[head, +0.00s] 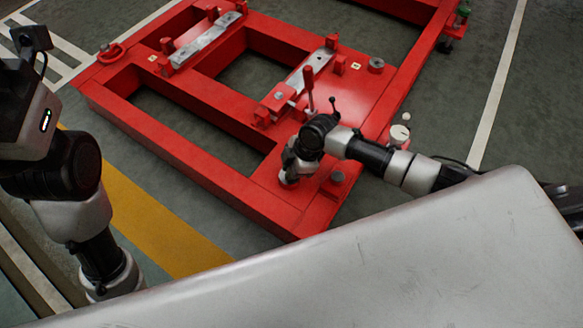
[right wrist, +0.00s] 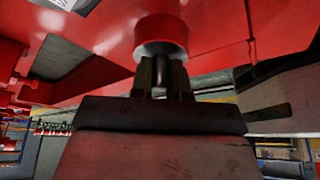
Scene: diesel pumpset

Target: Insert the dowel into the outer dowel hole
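My right gripper (head: 288,182) points down at the near corner of the red base frame (head: 235,185). The right wrist view shows its two fingers (right wrist: 161,78) close together on a short dark metal dowel (right wrist: 160,76). The dowel's far end meets the bare metal face of a round red boss (right wrist: 161,38); the fingertips are close to that face. The outer dowel hole itself is hidden by dowel and fingers, so I cannot tell how deep the dowel sits. My left arm stands at the left of the head view, with its fingers out of the picture.
A white-topped round item (head: 400,134) is near the frame's right edge. A pale grey surface fills the foreground.

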